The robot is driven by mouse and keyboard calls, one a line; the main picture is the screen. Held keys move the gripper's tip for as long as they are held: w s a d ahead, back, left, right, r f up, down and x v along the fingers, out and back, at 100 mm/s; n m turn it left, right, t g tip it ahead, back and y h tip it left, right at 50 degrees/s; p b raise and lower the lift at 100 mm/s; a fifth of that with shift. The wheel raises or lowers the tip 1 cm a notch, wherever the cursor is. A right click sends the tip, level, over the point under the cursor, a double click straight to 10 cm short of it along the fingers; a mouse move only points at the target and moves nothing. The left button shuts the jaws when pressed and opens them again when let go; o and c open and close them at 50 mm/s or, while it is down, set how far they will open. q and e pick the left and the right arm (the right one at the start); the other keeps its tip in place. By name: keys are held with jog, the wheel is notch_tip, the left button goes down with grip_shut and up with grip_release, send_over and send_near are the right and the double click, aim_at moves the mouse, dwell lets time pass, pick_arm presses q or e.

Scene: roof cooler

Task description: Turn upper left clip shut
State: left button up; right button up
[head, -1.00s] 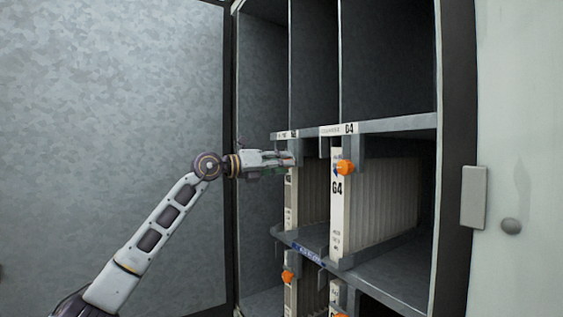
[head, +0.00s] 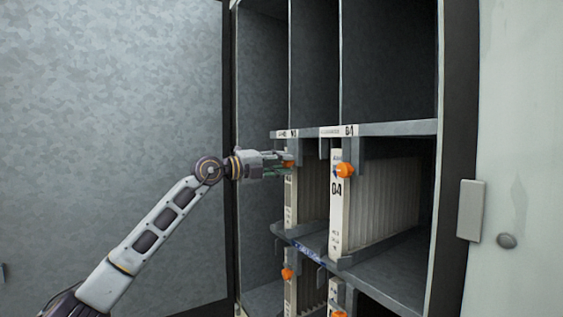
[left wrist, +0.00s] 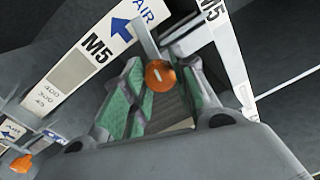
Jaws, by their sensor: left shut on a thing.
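The upper left clip is an orange round knob (head: 289,162) at the top of the left white filter module (head: 291,196), below the shelf edge. In the left wrist view the same orange clip (left wrist: 160,73) shows a pale slot mark and sits between green finger pads. My left gripper (head: 284,165) reaches in from the left and is shut on this clip; its fingers partly cover it in the head view. My right gripper is not in view.
Lower clips (head: 287,274) show below the middle shelf (head: 300,245). Upper compartments are empty. A grey wall stands left, a pale door panel (head: 520,120) right.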

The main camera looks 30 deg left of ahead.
pick_arm(q)
jog(key=shift+r+n, duration=0.1)
jog(key=shift+n, duration=0.5)
jog(key=o, duration=1)
jog(key=shift+a, duration=0.1)
jog(key=shift+o, duration=0.2)
jog(key=v, duration=1)
dwell(0.3)
jog(key=shift+s+a+f, duration=0.1)
jog(key=shift+a+f, duration=0.05)
jog(key=shift+f, duration=0.15)
